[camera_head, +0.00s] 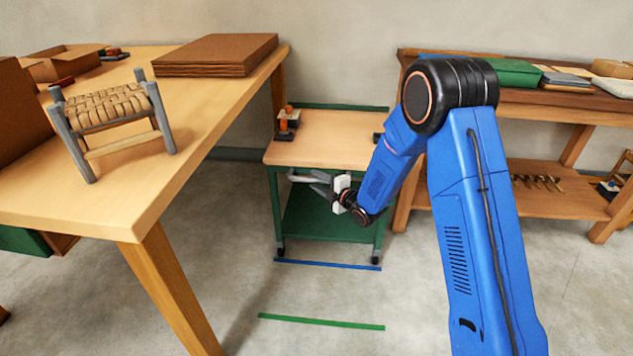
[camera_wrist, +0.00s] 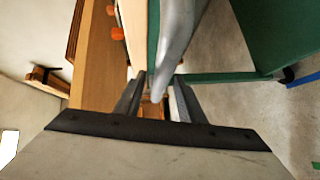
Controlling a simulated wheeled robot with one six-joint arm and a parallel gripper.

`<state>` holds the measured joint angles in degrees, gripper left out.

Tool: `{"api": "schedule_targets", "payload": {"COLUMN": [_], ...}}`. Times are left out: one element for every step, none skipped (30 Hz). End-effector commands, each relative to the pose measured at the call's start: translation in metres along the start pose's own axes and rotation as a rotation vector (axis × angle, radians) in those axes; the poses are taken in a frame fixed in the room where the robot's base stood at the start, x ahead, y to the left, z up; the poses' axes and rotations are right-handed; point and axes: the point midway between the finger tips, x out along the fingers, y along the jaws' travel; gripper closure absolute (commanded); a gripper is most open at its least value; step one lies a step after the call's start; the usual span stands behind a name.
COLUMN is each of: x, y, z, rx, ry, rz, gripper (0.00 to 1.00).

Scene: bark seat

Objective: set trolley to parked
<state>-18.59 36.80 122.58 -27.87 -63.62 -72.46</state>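The trolley (camera_head: 330,152) has a wooden top, a green frame and a green lower shelf. It stands between the two benches, its front wheels just behind a blue floor line (camera_head: 328,265). A green line (camera_head: 320,322) lies nearer to me. The grey handle (camera_head: 300,178) is on the trolley's front. My gripper (camera_head: 324,184) is at the handle, below the top. In the wrist view the handle bar (camera_wrist: 178,35) runs down between my fingers (camera_wrist: 158,92). The fingers are apart, with a gap visible beside the bar; the far contact is partly hidden.
A wooden bench (camera_head: 205,95) with a small woven stool (camera_head: 110,115) stands at left. Another workbench (camera_head: 550,108) stands behind my arm at right. A tool with orange parts (camera_head: 288,122) sits on the trolley top. The floor in front of the trolley is clear.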

Motion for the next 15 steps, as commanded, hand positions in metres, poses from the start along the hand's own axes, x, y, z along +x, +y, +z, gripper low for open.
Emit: {"api": "schedule_targets", "payload": {"x": [0.0025, 0.0034, 0.0041, 0.0045, 0.0047, 0.0048, 0.0048, 0.0048, 0.0047, 0.0047, 0.0046, 0.0046, 0.0046, 0.0046, 0.0046], "y": [-0.0002, -0.0003, -0.0004, -0.0004, -0.0005, -0.0005, -0.0005, -0.0005, -0.0005, -0.0005, -0.0005, -0.0004, -0.0005, -0.0005, -0.0005], "z": [-0.0002, -0.0001, -0.0001, -0.0001, -0.0001, 0.0, 0.0, 0.0, 0.0, 0.0, 0.0001, 0.0001, 0.0001, 0.0001, 0.0001], "rx": [0.0, 0.0, 0.0, 0.001, 0.001, 0.001, 0.001, 0.001, 0.001, 0.001, 0.001, 0.001, 0.001, 0.001, 0.001], "ry": [0.0, 0.0, 0.0, 0.0, 0.0, 0.0, 0.0, 0.0, 0.0, 0.0, 0.0, 0.0, 0.0, 0.0, 0.0], "rz": [0.0, 0.0, 0.0, -0.001, -0.001, -0.001, -0.001, -0.001, -0.001, -0.001, -0.001, -0.001, -0.001, -0.001, -0.001], "gripper": [0.64, 0.64, 0.64, 0.64, 0.64, 0.64, 0.64, 0.64, 0.64, 0.64, 0.64, 0.74, 0.81, 0.88, 0.98]}}
